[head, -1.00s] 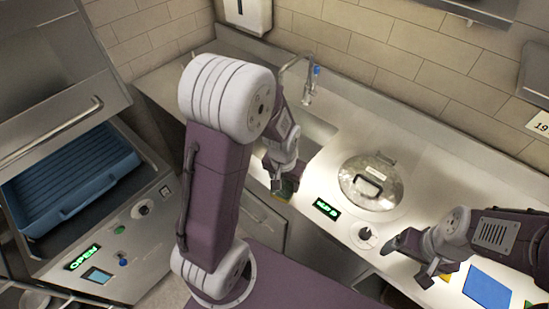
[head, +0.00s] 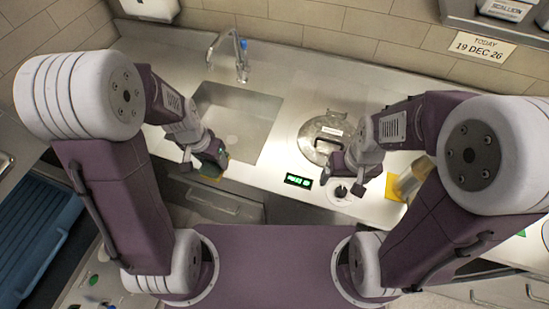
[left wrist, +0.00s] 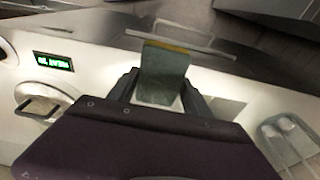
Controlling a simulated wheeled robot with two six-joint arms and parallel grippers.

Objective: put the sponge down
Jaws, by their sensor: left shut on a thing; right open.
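The sponge (left wrist: 164,72), grey-green with a yellow strip along its end, is held between the fingers of my left gripper (left wrist: 163,98) in the left wrist view. In the head view my left gripper (head: 208,160) is shut on it at the counter's front edge, just in front of the sink. There the sponge (head: 212,172) is mostly hidden by the gripper, and I cannot tell whether it touches the counter. My right gripper (head: 345,178) is open and empty, near the dial in front of the lidded round well.
The sink (head: 238,120) with a tap (head: 240,55) lies behind my left gripper. A metal lid (head: 318,128) covers the round well, with a green display (head: 298,181) in front. A yellow item (head: 397,188) is beside my right arm.

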